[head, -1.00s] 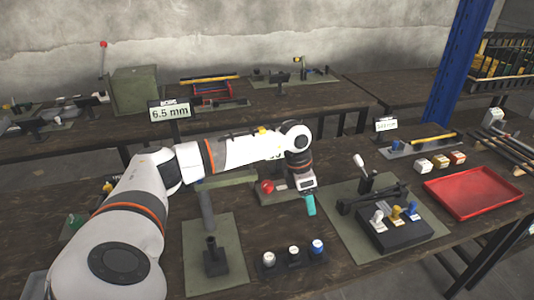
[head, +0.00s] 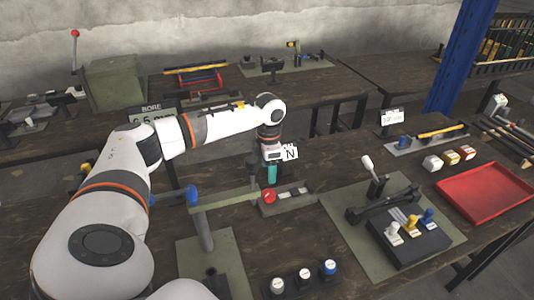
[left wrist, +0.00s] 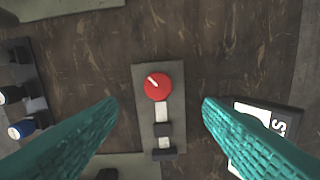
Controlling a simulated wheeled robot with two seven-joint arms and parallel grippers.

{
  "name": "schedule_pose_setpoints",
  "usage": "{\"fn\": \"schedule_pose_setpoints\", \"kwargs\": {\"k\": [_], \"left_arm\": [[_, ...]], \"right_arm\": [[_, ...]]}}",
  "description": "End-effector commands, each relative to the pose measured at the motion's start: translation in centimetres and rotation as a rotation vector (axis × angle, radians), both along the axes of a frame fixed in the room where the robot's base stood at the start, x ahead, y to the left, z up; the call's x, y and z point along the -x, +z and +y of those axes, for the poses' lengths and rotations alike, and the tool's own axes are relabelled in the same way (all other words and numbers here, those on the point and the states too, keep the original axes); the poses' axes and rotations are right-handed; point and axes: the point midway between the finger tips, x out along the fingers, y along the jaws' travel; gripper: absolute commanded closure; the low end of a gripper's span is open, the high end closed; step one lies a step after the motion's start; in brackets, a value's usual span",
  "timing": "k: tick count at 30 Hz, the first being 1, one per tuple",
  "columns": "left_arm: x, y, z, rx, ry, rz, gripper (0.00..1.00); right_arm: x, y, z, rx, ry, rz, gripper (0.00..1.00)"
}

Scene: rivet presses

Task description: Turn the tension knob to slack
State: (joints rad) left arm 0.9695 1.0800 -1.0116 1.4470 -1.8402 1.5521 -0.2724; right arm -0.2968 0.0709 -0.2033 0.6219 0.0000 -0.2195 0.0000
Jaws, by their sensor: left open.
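The red tension knob (head: 269,195) sits at the left end of a small grey plate on the bench, below my left gripper in the head view. In the left wrist view the red knob (left wrist: 157,86) shows from above, its white pointer mark aimed to the upper left. My left gripper (head: 271,181) points down, with teal fingers. In the left wrist view its fingers are wide apart and empty, and the knob lies between and beyond them, apart from both. My right gripper is not in view.
A press with a blue ball handle (head: 192,195) stands left of the knob. A partly hidden sign (head: 290,153) is behind my gripper. Several capped pieces (head: 304,276) stand in front. A lever fixture (head: 375,185) and red tray (head: 486,193) are to the right.

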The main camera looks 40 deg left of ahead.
Motion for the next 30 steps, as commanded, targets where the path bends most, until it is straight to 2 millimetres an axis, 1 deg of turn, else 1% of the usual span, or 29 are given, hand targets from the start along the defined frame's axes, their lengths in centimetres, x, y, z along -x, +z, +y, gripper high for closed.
{"fn": "schedule_pose_setpoints", "kwargs": {"k": [1, 3, 7, 12, 15, 21, 27, 29, 30], "left_arm": [[0.2, -0.9, 0.0, -0.001, -0.001, 0.005, 0.39], [0.1, -2.4, 0.0, -0.001, 0.000, 0.007, 0.39], [0.1, -5.0, -0.1, 0.000, -0.001, 0.006, 0.39], [0.1, -7.8, -0.1, 0.001, -0.001, 0.003, 0.39], [0.1, -8.9, -0.1, 0.001, -0.001, 0.003, 0.39], [0.1, -9.6, 0.0, -0.001, -0.001, 0.001, 0.39], [0.1, -9.6, 0.0, -0.001, -0.001, 0.001, 0.39], [0.1, -9.6, 0.0, -0.001, -0.001, 0.001, 0.49], [0.1, -9.6, 0.0, -0.001, -0.001, 0.001, 0.56]], "right_arm": [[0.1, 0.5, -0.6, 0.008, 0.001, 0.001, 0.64], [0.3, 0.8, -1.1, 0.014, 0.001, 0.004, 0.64], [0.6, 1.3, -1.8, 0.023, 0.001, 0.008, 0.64], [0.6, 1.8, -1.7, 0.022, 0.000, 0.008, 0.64], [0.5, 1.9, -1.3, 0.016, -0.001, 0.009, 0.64], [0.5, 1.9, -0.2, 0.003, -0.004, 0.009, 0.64], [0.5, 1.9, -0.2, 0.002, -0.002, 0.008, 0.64], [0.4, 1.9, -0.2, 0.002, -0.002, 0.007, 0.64], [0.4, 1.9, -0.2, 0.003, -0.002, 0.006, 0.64]]}}
